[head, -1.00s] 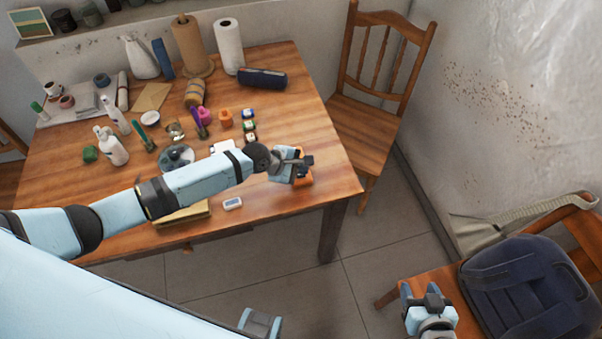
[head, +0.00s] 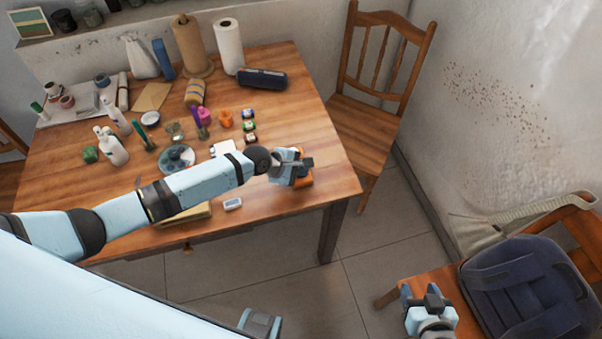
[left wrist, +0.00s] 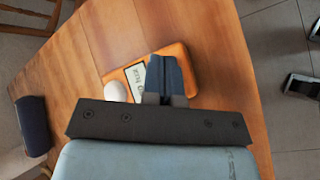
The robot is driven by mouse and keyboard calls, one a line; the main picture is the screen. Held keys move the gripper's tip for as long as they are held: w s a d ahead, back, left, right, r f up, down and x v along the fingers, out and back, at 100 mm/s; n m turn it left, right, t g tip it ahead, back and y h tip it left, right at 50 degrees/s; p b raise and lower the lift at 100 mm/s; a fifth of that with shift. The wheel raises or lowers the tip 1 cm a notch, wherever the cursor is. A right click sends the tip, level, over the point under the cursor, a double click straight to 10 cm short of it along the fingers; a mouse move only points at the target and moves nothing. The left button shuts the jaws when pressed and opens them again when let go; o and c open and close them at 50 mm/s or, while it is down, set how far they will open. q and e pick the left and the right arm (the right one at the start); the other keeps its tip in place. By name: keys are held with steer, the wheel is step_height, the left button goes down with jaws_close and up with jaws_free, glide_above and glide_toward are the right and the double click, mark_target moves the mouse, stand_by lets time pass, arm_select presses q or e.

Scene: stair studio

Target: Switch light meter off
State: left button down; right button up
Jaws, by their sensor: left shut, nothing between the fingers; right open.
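The light meter (left wrist: 194,72) is an orange device with a display (left wrist: 135,80) and a white dome (left wrist: 115,92). It lies on the wooden table, and in the head view only a bit of its orange body (head: 306,178) shows beside my gripper. My left gripper (head: 307,162) is shut and empty, right over the meter. In the left wrist view its fingertips (left wrist: 166,62) cover the middle of the meter and part of the display. I cannot tell if they touch it; any switch there is hidden. My right gripper (head: 420,294) is open and empty, away from the table near the chair seat.
The table (head: 300,110) holds a small white device (head: 232,203), bottles (head: 113,150), a dark blue case (head: 262,78) and paper rolls (head: 229,46) to the left and back. A wooden chair (head: 365,120) stands at its right. A dark backpack (head: 525,290) rests at lower right.

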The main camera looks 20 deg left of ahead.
arm_select(q)
steer(key=shift+f, duration=0.15)
stand_by(0.4)
steer(key=shift+r+p, duration=0.55)
steer(key=shift+p, duration=0.3)
step_height(320, 180, up, 6)
steer(key=p, duration=0.6)
stand_by(0.4)
